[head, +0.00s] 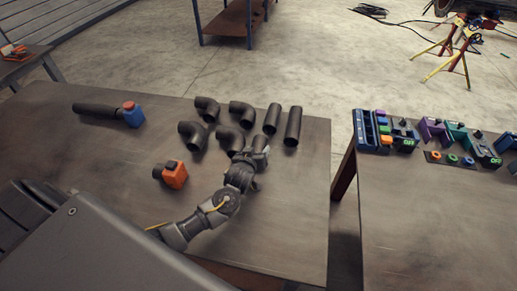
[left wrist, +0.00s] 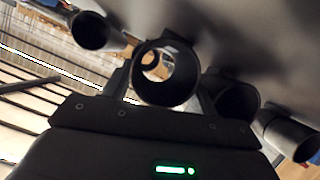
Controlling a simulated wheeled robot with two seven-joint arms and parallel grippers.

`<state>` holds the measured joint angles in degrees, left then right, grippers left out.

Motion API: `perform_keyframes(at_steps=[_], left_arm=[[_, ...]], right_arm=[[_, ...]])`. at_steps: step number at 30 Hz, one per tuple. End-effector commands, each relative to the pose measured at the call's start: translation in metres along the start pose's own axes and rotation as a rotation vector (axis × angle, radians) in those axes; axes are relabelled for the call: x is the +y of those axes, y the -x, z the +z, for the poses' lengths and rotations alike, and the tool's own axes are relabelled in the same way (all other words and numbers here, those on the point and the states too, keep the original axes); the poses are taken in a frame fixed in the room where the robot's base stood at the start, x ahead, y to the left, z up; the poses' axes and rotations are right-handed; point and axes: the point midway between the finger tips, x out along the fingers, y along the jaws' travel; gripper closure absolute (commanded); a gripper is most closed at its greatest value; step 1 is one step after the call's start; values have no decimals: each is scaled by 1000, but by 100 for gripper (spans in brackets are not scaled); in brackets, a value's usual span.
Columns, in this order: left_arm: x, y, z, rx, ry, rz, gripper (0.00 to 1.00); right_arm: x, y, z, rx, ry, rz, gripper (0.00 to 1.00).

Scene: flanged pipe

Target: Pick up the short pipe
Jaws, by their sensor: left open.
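My left gripper (head: 261,149) is open, low over the table at the near end of the short pipe. In the left wrist view, a round open pipe end (left wrist: 166,98) faces the camera, between the fingers in the picture; I cannot tell whether they touch it. My right gripper is out of view.
Several dark elbow pipes (head: 206,109) lie just left of the short pipe. An orange fitting (head: 175,175) lies nearer, and a pipe with a blue fitting (head: 133,116) lies far left. A second table (head: 440,210) with coloured parts stands right, across a gap.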

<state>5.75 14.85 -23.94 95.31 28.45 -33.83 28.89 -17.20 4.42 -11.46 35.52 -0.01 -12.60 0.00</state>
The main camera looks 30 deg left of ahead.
Motion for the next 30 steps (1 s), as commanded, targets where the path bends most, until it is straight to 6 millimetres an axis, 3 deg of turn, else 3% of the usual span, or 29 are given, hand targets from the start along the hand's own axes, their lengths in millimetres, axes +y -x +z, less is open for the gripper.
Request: perform_keyframes(at_steps=[3, 12, 23, 30], left_arm=[[0, 0, 0, 0, 0, 0, 43], [0, 0, 1, -1, -1, -1, 82], [1, 2, -4, 2, 1, 1, 82], [7, 11, -32, 8, 4, 2, 82]], right_arm=[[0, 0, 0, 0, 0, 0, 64], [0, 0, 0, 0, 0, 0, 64], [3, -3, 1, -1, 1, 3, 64], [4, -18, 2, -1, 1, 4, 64]])
